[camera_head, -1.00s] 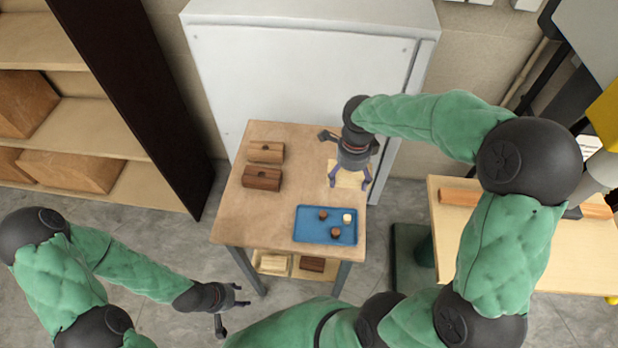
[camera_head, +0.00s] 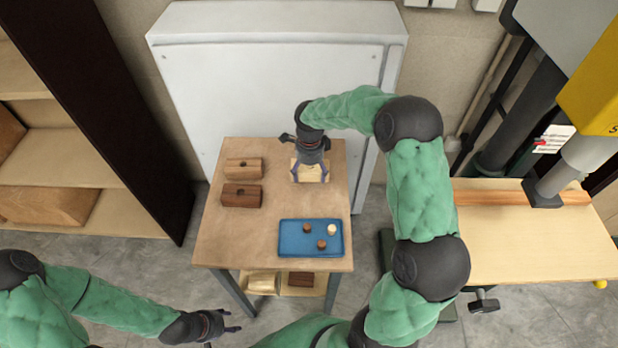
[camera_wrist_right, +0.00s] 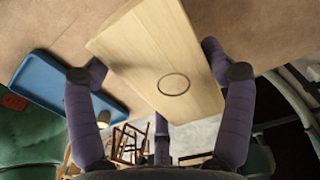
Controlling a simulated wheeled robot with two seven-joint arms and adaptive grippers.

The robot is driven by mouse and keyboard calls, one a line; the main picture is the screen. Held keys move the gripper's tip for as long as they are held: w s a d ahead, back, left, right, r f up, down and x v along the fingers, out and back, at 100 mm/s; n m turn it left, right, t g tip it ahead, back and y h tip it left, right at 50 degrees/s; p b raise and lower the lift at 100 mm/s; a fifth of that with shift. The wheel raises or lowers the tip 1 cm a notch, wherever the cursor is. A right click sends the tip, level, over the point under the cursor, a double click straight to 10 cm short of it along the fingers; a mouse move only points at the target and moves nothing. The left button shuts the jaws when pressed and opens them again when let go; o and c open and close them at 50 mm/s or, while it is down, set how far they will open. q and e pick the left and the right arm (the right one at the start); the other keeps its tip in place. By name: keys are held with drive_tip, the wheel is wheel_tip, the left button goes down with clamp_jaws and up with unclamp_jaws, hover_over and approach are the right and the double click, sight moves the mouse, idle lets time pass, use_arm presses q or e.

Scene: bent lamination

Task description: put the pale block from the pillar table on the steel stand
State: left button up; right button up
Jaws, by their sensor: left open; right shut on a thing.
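My right gripper (camera_head: 310,179) is shut on the pale block (camera_head: 313,172) over the back right part of the stand's brown top (camera_head: 265,205). In the right wrist view the pale block (camera_wrist_right: 165,60) lies tilted between the two fingers and shows a dark round ring on its face. I cannot tell whether its underside touches the top. The stand has grey legs. The pillar table (camera_head: 530,245), with a yellow and grey machine above it, is at the right. My left gripper (camera_head: 232,320) is open and empty, low in front of the stand.
Two brown blocks, one lighter (camera_head: 243,169) and one darker (camera_head: 241,195), sit at the top's left. A blue tray (camera_head: 289,251) with three small pieces lies in front. A white cabinet (camera_head: 270,95) stands behind. A long brown beam (camera_head: 490,198) lies on the pillar table.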

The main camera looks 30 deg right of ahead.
sight(309, 177)
drive_tip(key=shift+w+f, duration=0.2)
drive_tip(key=shift+f, duration=0.15)
drive_tip(key=shift+f+b, duration=0.3)
drive_tip(key=shift+f, duration=1.1)
drive_tip(key=shift+f, duration=0.15)
drive_tip(key=o, duration=1.2)
